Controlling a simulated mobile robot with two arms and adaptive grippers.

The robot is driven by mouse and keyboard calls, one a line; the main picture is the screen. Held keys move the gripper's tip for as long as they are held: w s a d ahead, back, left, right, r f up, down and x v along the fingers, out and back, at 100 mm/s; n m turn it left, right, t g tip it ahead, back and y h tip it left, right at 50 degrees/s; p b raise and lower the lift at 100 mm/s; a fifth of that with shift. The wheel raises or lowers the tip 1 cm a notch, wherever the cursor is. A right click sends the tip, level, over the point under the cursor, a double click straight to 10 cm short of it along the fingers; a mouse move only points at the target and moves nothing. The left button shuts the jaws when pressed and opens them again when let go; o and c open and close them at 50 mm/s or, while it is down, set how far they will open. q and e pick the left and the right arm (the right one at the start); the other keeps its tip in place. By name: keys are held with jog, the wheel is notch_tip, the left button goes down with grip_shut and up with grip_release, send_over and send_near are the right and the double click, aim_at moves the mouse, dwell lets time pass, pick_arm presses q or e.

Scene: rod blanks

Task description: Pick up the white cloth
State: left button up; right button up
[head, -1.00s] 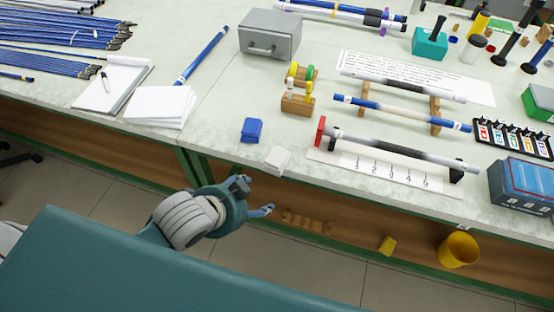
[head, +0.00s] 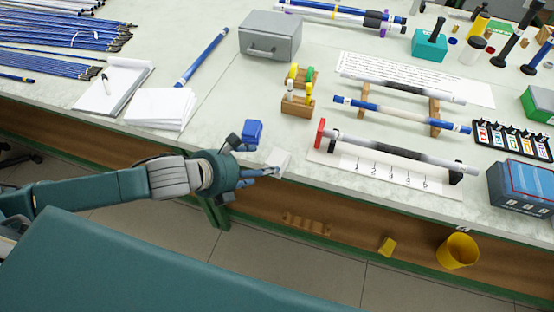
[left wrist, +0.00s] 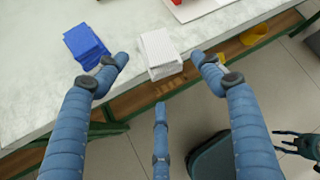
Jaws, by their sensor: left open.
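The white cloth (head: 279,160) is a small folded stack at the front edge of the bench in the head view. In the left wrist view the cloth (left wrist: 160,50) lies ahead, between the spread fingers. My left gripper (head: 256,158) is open and empty, with its fingers at the cloth's near left side. Whether a finger touches the cloth I cannot tell. Part of the cloth's near side is hidden by a finger in the head view. My right gripper (left wrist: 284,143) seems to show small at the right edge of the left wrist view.
A blue folded cloth (head: 252,132) lies just left of the white one, close to my left gripper. To the right stands a white numbered board (head: 390,177) with a rod on supports. A yellow bin (head: 458,250) is below the bench.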

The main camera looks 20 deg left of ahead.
aim_at(277, 161)
pick_arm(q)
jog(key=shift+s+p+x, duration=0.2)
jog(key=shift+p+x, duration=0.3)
jog(key=shift+x, duration=2.7)
jog(key=shift+s+f, duration=0.1)
jog(key=c, duration=1.1)
